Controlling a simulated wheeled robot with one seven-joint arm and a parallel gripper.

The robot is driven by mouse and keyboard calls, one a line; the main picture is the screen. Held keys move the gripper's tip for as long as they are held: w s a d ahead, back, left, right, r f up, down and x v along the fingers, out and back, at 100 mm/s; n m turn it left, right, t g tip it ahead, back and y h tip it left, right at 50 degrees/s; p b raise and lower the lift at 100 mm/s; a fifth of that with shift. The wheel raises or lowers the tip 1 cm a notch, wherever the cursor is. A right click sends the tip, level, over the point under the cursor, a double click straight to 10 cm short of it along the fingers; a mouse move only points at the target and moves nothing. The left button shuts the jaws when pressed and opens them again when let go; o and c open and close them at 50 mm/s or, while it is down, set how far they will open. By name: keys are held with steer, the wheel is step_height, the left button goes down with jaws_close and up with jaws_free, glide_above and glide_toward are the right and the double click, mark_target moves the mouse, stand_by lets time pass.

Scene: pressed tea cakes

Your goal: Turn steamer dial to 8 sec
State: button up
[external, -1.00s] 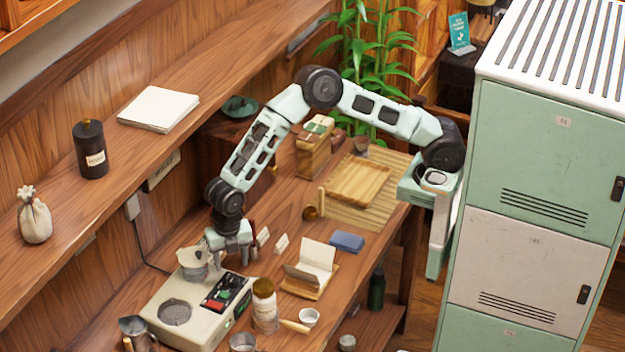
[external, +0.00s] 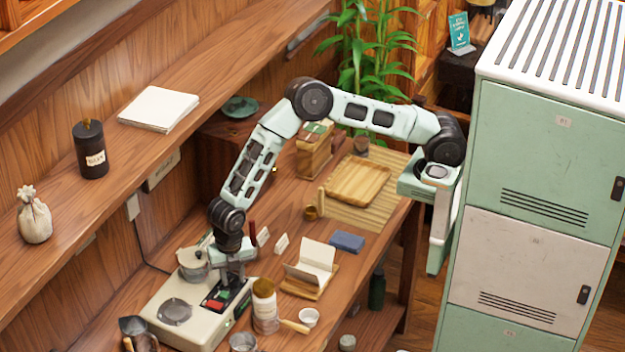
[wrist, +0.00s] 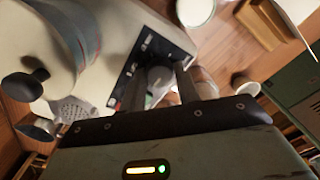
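The steamer (external: 165,333) is a cream box on the bench with a round grey plate and a lidded pot (external: 192,264) on top. Its black control panel (external: 211,303) has red and green parts and is partly hidden by my gripper (external: 230,277), which points down over its back end. In the wrist view, my gripper's (wrist: 160,70) two dark fingers stand apart over the panel (wrist: 160,38). A greyish round knob, apparently the dial (wrist: 158,76), shows between them. Whether the fingers touch it, and its setting, cannot be made out.
A jar with a brown top (external: 265,310), a white cup (external: 309,318) and a metal cup (external: 243,342) stand close to the steamer's right side. A small book stand (external: 312,268) and a blue cloth (external: 347,242) lie further right. The wooden shelf (external: 190,120) runs behind.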

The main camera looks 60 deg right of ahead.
mark_target(233, 278)
steer(key=shift+m+b, duration=0.4)
steer(key=shift+f+m+b, duration=0.1)
steer(key=shift+m+b, duration=0.45)
steer(key=shift+m, duration=0.05)
steer(key=m+b, duration=0.2)
steer(key=m, duration=0.1)
steer(key=m+b, duration=0.3)
steer(key=m, duration=0.3)
steer(key=shift+m, duration=0.3)
steer(key=shift+r, duration=0.2)
steer(key=o, duration=1)
steer(key=shift+c, duration=0.2)
step_height(233, 278, up, 17)
steer(key=b, duration=0.3)
steer(key=shift+r, duration=0.2)
